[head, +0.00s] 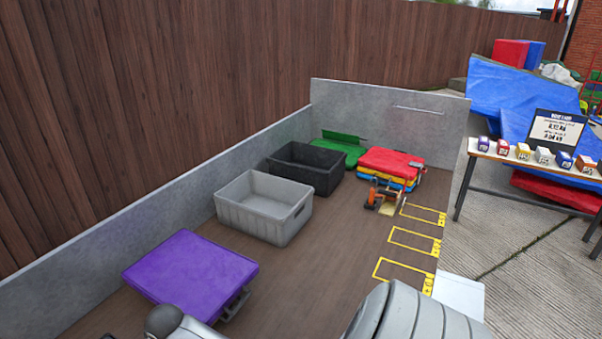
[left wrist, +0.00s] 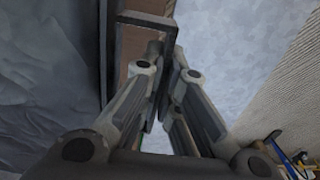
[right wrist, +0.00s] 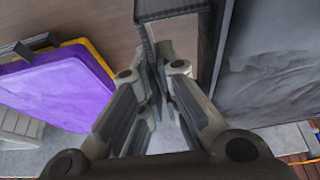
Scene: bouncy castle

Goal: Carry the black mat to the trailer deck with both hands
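The black mat is out of sight in the head view. In the right wrist view its dark grey-black face (right wrist: 275,65) fills the right side. In the left wrist view a dark creased face (left wrist: 45,70) on the left appears to be the same mat. My left gripper (left wrist: 162,75) is closed around a dark strap-like handle at the top of its view. My right gripper (right wrist: 160,75) is closed around a similar dark handle. The fingers hide much of both handles. The trailer deck (head: 310,270) is brown, with grey side walls.
On the deck are a purple mat (head: 190,272), a grey crate (head: 262,208), a black crate (head: 306,167), a green mat (head: 340,148), a red mat (head: 390,160) on a stack, and an orange item (head: 375,198). Bare deck lies right of the purple mat. A table (head: 532,164) stands outside right.

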